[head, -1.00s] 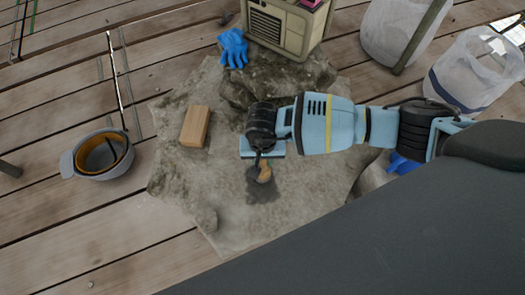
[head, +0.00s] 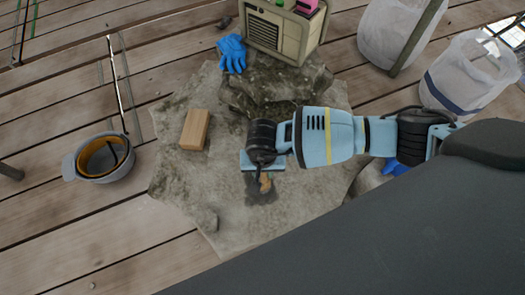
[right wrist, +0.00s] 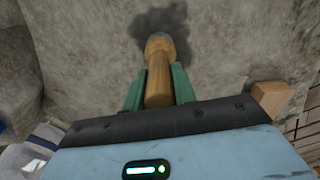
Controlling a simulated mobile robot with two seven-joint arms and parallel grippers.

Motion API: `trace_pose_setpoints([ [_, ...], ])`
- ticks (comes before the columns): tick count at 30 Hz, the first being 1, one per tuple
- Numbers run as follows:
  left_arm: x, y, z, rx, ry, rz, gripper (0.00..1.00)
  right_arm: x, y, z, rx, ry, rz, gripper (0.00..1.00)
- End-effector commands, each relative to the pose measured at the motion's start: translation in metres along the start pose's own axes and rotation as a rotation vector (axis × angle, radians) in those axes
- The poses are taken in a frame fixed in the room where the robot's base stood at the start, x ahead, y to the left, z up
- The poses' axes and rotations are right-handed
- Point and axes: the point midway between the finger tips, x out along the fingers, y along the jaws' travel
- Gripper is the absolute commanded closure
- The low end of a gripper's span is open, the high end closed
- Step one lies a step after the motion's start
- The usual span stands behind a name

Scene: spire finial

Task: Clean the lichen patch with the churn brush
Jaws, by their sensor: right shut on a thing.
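The lichen patch (head: 262,195) looks like a dark grey smudge on the pale stone slab (head: 230,215), just below my right gripper in the head view. It also shows at the top of the right wrist view (right wrist: 172,22). My right gripper (head: 264,176) is shut on the churn brush (right wrist: 158,78), a wooden piece with a rounded end, held between green fingers. The brush's far end lies over the patch in the right wrist view. I cannot tell whether it touches the stone, and no bristles are visible. My left gripper is not in view.
A wooden block (head: 195,129) lies on the slab to the left. A grey bucket (head: 103,158) stands on the planks further left. Blue gloves (head: 231,53) and a beige box (head: 284,30) are at the back. White bins (head: 470,72) stand at the upper right.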

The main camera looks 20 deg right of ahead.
Motion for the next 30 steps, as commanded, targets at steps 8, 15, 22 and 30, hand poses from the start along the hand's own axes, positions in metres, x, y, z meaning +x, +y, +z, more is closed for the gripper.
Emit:
trace_pose_setpoints([
  [8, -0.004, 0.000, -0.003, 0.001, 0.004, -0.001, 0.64, -0.001, 0.001, 0.008, 0.000, -0.001, 0.001, 1.00],
  [15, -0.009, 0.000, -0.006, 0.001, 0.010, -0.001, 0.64, -0.001, 0.002, 0.018, -0.001, -0.001, 0.000, 1.00],
  [22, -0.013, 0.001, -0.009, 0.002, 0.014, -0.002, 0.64, -0.001, 0.004, 0.028, -0.001, -0.001, 0.000, 1.00],
  [30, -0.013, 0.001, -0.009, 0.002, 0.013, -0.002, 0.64, 0.000, 0.004, 0.030, -0.001, -0.001, -0.001, 1.00],
])
